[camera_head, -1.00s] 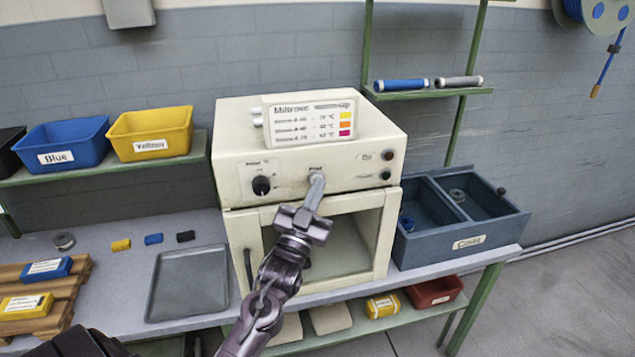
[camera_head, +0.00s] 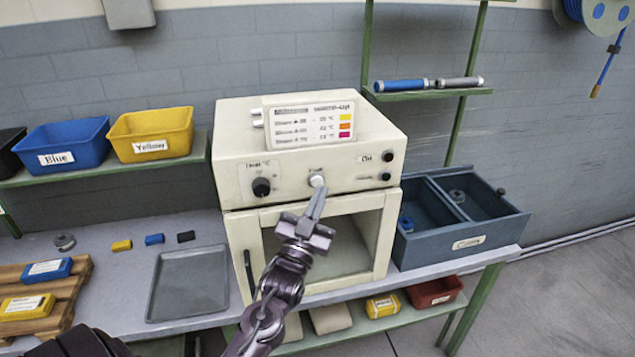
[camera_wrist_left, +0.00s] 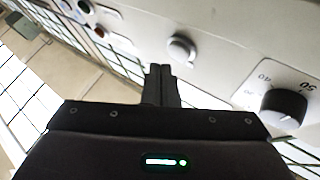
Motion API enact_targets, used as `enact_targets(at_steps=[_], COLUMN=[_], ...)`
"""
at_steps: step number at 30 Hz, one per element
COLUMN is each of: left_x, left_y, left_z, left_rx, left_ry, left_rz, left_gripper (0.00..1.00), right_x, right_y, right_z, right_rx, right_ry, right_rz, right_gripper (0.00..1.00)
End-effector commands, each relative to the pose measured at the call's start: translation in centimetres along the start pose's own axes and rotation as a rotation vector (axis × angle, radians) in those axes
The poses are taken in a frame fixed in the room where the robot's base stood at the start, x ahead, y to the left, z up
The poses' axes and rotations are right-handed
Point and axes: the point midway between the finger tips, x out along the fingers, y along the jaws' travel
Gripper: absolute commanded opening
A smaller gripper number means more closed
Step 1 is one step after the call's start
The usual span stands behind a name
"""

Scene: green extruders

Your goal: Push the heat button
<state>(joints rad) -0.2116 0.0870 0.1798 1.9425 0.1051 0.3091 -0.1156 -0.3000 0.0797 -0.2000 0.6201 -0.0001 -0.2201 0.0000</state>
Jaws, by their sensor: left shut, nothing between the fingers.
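The cream oven-like machine (camera_head: 240,195) stands on the bench. A round white button (camera_head: 317,181) sits in the middle of its front panel, likely the heat button; its label is too blurred to read. It also shows in the left wrist view (camera_wrist_left: 181,50). My left gripper (camera_head: 318,196) is shut and empty. Its fingertips are just below the white button in the head view. In the left wrist view the closed fingertips (camera_wrist_left: 160,68) appear a little apart from the button. My right gripper is not in view.
A black dial (camera_head: 261,186) is left of the button, and small red (camera_head: 388,156) and green (camera_head: 385,176) round parts are at the right. A grey tray (camera_head: 190,283) lies on the bench left of the machine; a blue-grey divided bin (camera_head: 460,245) stands at the right.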

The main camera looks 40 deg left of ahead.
Motion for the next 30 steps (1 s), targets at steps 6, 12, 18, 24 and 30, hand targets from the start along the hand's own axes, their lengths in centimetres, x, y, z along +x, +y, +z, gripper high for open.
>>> enact_targets(at_steps=[6, 12, 18, 24, 30], left_x=[-1.6, -2.8, -3.3, -3.2, -3.2], left_y=[1.1, 2.1, 2.4, 2.4, 2.4], left_z=[-1.2, -2.2, -2.5, -2.4, -2.4], left_rx=[-0.001, -0.001, 0.0, 0.0, 0.0], left_ry=[-0.001, -0.001, 0.001, 0.001, 0.001], left_rz=[0.0, 0.0, -0.001, -0.001, -0.001], left_gripper=[0.0, 0.0, 0.0, 0.0, 0.0], right_x=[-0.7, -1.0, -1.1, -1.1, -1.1], right_y=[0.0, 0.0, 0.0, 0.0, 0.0], right_z=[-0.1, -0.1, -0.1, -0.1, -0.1], right_rx=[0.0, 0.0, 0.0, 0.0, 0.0], right_ry=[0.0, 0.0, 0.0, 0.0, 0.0], right_rz=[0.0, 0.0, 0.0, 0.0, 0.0], right_gripper=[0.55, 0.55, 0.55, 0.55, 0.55])
